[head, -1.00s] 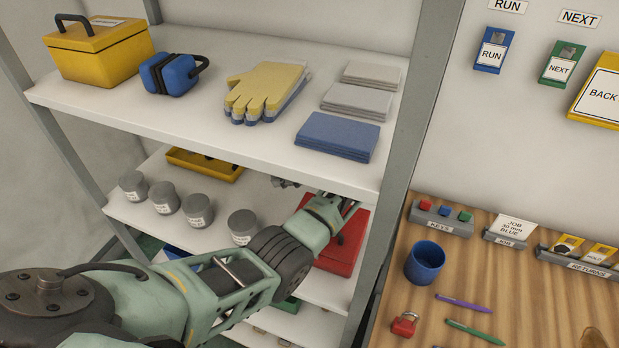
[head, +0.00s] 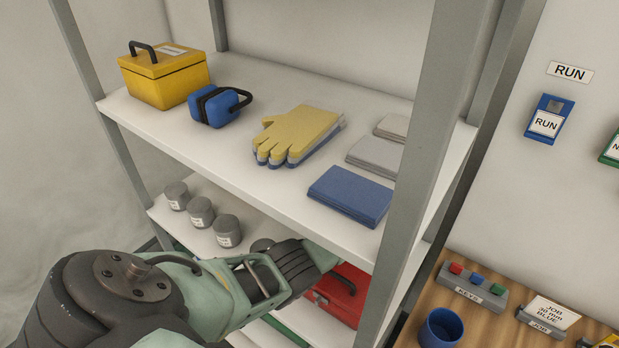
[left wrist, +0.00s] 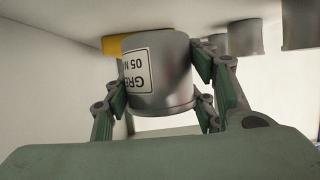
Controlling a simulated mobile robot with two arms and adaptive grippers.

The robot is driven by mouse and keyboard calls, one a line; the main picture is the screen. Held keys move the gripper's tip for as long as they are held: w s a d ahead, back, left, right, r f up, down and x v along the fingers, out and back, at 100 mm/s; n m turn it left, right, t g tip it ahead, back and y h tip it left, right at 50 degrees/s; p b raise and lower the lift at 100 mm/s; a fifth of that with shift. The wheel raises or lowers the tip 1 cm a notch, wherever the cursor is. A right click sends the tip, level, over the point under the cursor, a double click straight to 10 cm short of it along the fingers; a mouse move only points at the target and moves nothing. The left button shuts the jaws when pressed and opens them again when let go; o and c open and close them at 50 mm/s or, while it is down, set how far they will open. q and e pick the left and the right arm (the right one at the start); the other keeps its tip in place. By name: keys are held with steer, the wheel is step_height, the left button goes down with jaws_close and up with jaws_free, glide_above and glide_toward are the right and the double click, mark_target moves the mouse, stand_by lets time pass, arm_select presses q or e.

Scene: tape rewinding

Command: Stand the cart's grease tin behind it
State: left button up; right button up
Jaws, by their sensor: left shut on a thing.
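My left gripper (left wrist: 158,74) is shut on a grey grease tin (left wrist: 165,88), with its fingers on both sides. The tin's white label reads "GRE" and "05 M" in part. In the head view my left arm reaches toward the lower shelf; its fingertips and the held tin are hidden behind the upper shelf and post. Similar grey tins (head: 227,231) stand in a row on the lower shelf, one partly hidden by my arm. Other tins (left wrist: 244,38) also show behind the held one in the left wrist view. My right gripper is not in view. I cannot make out the cart.
A red case (head: 340,292) sits below, near the grey post (head: 425,150). A wooden bench (head: 485,325) is at right.

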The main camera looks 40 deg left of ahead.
arm_select(q)
steer(key=shift+a+f, duration=0.15)
steer(key=shift+a, duration=0.05)
steer(key=shift+f, duration=0.4)
step_height(320, 180, down, 2)
steer(key=shift+f, duration=0.6)
steer(key=shift+f+b, duration=0.15)
steer(key=shift+b, duration=0.25)
steer(key=o, duration=1.3)
steer(key=shift+o, duration=0.2)
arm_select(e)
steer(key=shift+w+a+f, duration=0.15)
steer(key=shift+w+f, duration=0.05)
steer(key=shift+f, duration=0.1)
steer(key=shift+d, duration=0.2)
